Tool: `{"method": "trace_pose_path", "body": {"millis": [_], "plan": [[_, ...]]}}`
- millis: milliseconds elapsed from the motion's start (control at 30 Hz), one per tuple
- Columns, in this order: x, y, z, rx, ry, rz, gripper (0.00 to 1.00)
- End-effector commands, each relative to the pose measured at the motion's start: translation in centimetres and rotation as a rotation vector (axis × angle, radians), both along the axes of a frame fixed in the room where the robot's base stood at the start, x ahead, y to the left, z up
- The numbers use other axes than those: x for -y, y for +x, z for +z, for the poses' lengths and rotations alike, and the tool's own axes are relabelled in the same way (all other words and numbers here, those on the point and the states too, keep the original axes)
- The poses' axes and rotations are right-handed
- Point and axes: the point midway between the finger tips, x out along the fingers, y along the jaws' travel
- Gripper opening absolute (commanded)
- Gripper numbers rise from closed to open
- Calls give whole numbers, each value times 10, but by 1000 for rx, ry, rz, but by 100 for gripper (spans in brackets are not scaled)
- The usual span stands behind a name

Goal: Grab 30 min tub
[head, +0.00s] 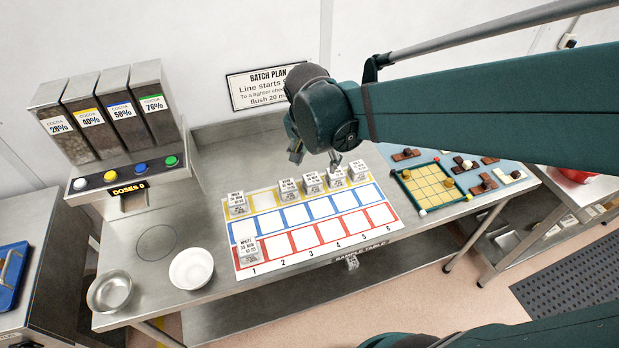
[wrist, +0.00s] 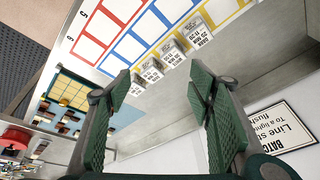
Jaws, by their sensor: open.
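Several small grey tubs with white labels stand on the sample mat. A row at its back edge includes a tub (head: 289,190) that seems to read 20 min, a second tub (head: 313,182), a third tub (head: 336,177) and a fourth tub (head: 357,171). The second tub may read 30 min in the wrist view (wrist: 171,52), but the print is too small to be sure. Another tub (head: 237,204) stands at the back left, and a white-labelled tub (head: 248,248) is front left. My gripper (head: 316,160) is open and empty above the back row; its fingers also show in the wrist view (wrist: 160,100).
The mat (head: 299,267) has yellow, blue and red squares, mostly empty. A cocoa dispenser (head: 112,125) and two bowls, one white (head: 191,268) and one steel (head: 110,291), are left. A board with a yellow grid (head: 431,183) is right. A batch plan sign (head: 262,88) hangs behind.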

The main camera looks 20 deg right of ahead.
Motion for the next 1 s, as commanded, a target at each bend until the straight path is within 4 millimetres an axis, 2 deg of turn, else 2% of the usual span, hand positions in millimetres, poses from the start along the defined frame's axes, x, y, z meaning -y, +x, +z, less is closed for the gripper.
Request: {"method": "trace_pose_path", "body": {"millis": [567,1000], "plan": [[-2,52,-52,-49,-22,-346,52],[-5,84,-102,-52,-65,-618,52]]}}
